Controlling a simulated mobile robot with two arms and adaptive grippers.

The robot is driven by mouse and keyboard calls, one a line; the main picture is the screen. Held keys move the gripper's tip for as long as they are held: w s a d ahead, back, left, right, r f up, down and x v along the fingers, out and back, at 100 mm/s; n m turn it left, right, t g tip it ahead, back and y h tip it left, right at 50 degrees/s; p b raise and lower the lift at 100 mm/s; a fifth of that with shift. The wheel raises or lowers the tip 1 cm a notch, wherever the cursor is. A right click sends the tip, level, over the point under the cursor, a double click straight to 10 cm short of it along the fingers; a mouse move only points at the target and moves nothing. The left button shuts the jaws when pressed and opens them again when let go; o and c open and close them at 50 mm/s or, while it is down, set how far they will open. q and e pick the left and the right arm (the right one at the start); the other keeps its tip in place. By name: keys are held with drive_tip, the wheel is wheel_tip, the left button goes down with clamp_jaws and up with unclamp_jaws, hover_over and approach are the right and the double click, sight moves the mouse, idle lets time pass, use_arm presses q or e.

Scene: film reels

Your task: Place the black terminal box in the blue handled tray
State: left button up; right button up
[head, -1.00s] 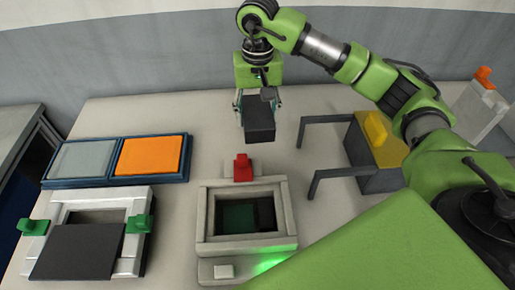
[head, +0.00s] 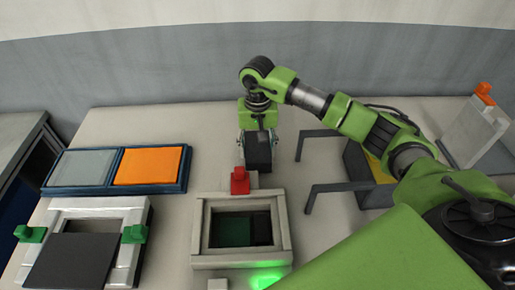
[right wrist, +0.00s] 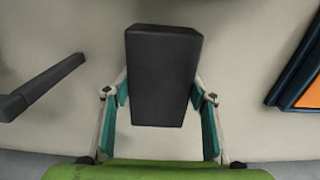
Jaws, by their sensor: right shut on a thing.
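The black terminal box (head: 257,155) is held by my right gripper (head: 257,140) behind the red knob. In the right wrist view the dark box (right wrist: 162,75) sits between the teal fingers of my right gripper (right wrist: 162,100), which is shut on it. I cannot tell whether the box touches the table. A dark blue tray (head: 118,191) with a grey and an orange section lies at the left; no handle shows on it. Its edge seems to show at the right of the wrist view (right wrist: 291,88). My left gripper is not in view.
A pale frame with a dark opening (head: 200,240), a red knob (head: 239,181) and a green glow stands front centre. A pale frame with green handles (head: 137,234) and a dark plate (head: 70,261) is front left. Dark bars (head: 335,186) stick out at the right.

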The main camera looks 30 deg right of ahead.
drive_tip(key=shift+w+f, duration=0.1)
drive_tip(key=shift+f, duration=0.3)
drive_tip(key=shift+f, duration=0.15)
drive_tip(key=o, duration=1.6)
drive_tip(key=shift+o, duration=0.2)
